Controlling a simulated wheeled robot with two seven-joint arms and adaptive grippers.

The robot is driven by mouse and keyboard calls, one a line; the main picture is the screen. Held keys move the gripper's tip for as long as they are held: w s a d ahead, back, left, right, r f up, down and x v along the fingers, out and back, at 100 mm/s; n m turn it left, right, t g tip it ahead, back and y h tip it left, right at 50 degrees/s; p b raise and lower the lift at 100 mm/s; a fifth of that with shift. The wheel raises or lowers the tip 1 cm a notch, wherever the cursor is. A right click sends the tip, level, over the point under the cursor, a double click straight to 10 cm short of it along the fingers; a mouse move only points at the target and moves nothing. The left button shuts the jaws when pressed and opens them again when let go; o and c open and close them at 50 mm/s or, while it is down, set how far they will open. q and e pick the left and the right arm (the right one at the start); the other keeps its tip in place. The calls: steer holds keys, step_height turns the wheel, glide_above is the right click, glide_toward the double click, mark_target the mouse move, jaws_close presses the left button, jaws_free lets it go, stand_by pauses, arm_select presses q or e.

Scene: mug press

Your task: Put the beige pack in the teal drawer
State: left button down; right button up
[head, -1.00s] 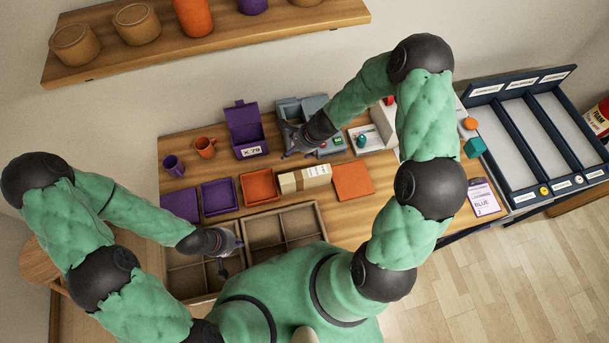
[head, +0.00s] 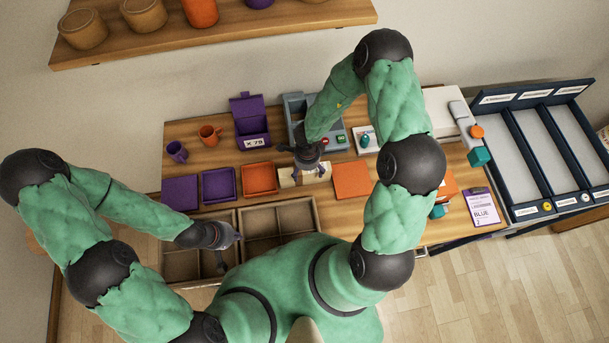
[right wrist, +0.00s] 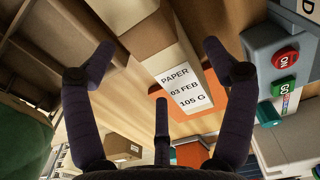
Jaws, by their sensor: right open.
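The beige pack (head: 288,180) lies on the table between the orange tray and the flat orange square. In the right wrist view the beige pack (right wrist: 178,72) shows a white label reading PAPER, 03 FEB, 105 G. My right gripper (head: 308,166) is open above the pack; in the wrist view its fingers (right wrist: 160,78) are spread around the pack's outline without visible grip. A small teal part (head: 438,211) shows beside my right arm; whether it is the teal drawer I cannot tell. My left gripper (head: 226,250) hangs empty with fingers apart over the divided brown box (head: 238,220).
A grey machine (right wrist: 272,45) with red ON and green buttons stands close right of the right gripper in the wrist view. A purple box marked X 79 (head: 251,128), an orange tray (head: 259,191) and an orange square (head: 352,179) are nearby. A teal block (head: 480,156) is at right.

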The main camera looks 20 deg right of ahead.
mark_target(305, 178)
arm_select(q)
step_height(305, 178, down, 2)
steer(key=shift+f+b, duration=0.2)
steer(key=shift+b, duration=0.85)
arm_select(e)
steer(key=f, duration=0.7)
steer(key=shift+a+f, duration=0.2)
steer(key=shift+a, duration=0.1)
jaws_close()
steer(key=shift+w+r, duration=0.1)
arm_select(q)
steer(key=shift+r, duration=0.1)
arm_select(e)
steer(key=shift+r, duration=0.1)
